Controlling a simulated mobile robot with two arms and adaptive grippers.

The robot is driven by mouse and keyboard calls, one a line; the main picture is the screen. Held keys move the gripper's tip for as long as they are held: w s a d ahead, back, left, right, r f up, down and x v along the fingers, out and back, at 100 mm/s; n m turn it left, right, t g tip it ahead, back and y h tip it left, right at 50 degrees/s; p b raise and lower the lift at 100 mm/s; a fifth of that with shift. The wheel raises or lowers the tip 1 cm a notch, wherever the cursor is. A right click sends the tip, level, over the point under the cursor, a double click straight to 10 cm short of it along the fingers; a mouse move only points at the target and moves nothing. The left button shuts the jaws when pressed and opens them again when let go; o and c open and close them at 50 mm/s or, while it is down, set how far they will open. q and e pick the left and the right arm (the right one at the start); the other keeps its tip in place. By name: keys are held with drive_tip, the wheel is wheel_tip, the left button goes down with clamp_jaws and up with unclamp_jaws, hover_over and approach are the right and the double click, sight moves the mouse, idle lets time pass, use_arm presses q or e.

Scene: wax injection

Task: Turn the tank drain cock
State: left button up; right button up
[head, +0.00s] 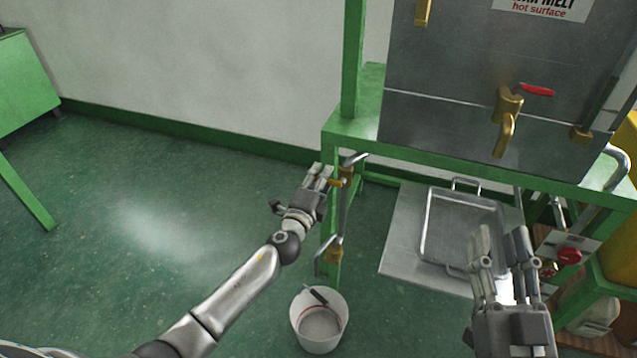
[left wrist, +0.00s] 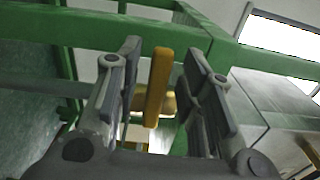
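The grey metal tank (head: 450,125) stands on a green frame. A small cock with a yellow lever (head: 338,183) sits on a pipe beside the frame's left leg. My left gripper (head: 319,176) is at this lever. In the left wrist view the yellow lever (left wrist: 158,88) stands between the two open fingers (left wrist: 166,85), with a gap on each side. The cock's body is partly hidden behind the lever. A larger brass cock with a red handle (head: 537,90) is on the tank's front. My right gripper (head: 503,250) is open and empty, at the lower right.
A white bucket (head: 320,337) with a dark-handled tool stands on the floor below the pipe. A metal tray (head: 462,196) lies under the tank. A lower brass fitting (head: 334,252) is on the pipe.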

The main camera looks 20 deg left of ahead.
use_arm(q)
drive_tip(key=s, duration=1.2)
drive_tip(key=shift+a, duration=0.25)
